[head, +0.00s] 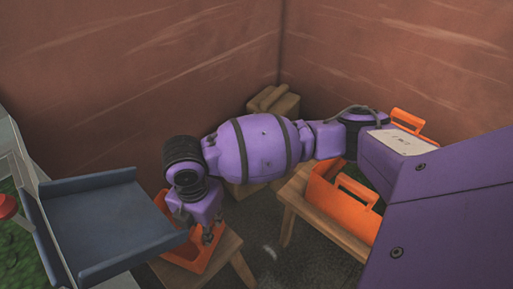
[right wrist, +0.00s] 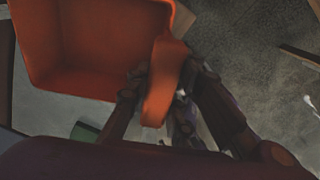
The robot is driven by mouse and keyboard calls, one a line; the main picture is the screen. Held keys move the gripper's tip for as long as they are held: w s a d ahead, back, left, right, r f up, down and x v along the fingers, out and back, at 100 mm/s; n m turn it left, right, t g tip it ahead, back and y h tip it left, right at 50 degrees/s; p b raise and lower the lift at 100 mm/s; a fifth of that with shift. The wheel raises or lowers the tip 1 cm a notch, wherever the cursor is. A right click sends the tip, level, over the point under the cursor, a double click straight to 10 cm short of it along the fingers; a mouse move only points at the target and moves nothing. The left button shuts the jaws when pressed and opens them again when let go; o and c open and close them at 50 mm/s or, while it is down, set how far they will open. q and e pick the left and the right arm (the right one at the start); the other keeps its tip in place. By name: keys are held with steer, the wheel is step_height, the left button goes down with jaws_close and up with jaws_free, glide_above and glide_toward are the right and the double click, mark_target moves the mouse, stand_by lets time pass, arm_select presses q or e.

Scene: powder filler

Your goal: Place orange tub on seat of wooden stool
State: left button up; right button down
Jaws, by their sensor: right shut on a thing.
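My right gripper (head: 211,238) is shut on the orange tub (head: 207,262) by its near-side handle. In the right wrist view the fingers (right wrist: 160,95) close around the handle strip, and the open, empty-looking inside of the tub (right wrist: 90,50) shows at the left. In the head view the tub is at the wooden stool (head: 231,248) at lower centre, overlapping its seat. My arm hides part of the tub. I cannot tell whether the tub touches the seat. My left gripper is not in view.
A blue-grey tray (head: 105,222) stands close left of the tub. Another wooden stool (head: 291,196) with orange tubs (head: 322,190) is at the right, partly behind my arm. Wooden furniture (head: 285,106) stands in the back corner. Bare floor (head: 268,235) lies between the stools.

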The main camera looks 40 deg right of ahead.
step_height(320, 180, down, 3)
steer(key=shift+w+f+b, duration=0.15)
steer(key=shift+b, duration=0.2)
steer(key=c, duration=1.6)
jaws_free()
steer(key=shift+o, duration=0.2)
step_height(320, 180, up, 11)
steer(key=shift+r+p, duration=0.1)
steer(key=shift+p, duration=0.95)
steer(key=shift+r, duration=0.45)
